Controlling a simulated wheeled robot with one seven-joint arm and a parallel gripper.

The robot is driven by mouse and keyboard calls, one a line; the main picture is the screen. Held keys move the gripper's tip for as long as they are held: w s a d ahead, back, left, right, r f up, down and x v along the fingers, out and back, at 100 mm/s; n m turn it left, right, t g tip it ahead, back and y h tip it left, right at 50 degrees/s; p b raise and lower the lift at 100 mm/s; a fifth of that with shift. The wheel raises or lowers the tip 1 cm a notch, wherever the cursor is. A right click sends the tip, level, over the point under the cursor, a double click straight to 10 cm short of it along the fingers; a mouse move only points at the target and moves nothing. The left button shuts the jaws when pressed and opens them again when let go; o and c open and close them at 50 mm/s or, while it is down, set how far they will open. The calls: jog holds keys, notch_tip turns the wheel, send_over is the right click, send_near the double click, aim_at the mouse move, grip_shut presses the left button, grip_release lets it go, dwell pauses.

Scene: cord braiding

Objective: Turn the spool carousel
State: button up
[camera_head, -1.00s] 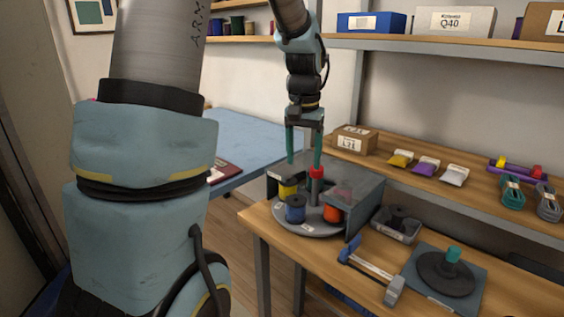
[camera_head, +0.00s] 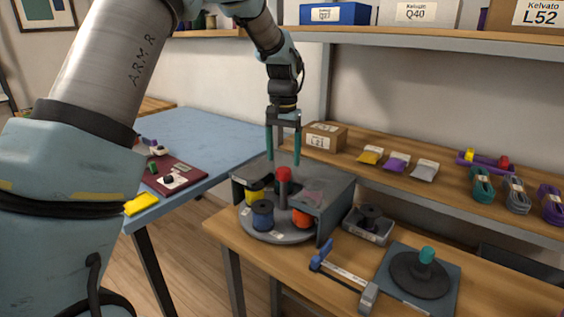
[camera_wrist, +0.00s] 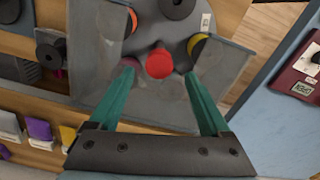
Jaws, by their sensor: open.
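The spool carousel is a grey round plate (camera_head: 273,236) on the wooden bench, partly under a grey housing (camera_head: 325,188). It carries a blue spool (camera_head: 262,216), a yellow spool (camera_head: 254,193) and an orange spool (camera_head: 301,218). A post with a red top (camera_head: 284,174) rises at its middle. My gripper (camera_head: 284,160) is open and empty, pointing down above the carousel. In the wrist view the red knob (camera_wrist: 160,63) lies ahead of and between the two teal fingers, apart from both. The carousel's back part is hidden by the housing.
A tray with a dark spool (camera_head: 368,225), a clamp-like tool (camera_head: 343,277) and a dark disc with a teal knob (camera_head: 421,274) stand to the right. A box (camera_head: 325,136) sits behind the housing. A blue table (camera_head: 213,143) is at the left.

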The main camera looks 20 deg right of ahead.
aim_at(284, 169)
jog(key=shift+f, duration=1.7)
grip_shut()
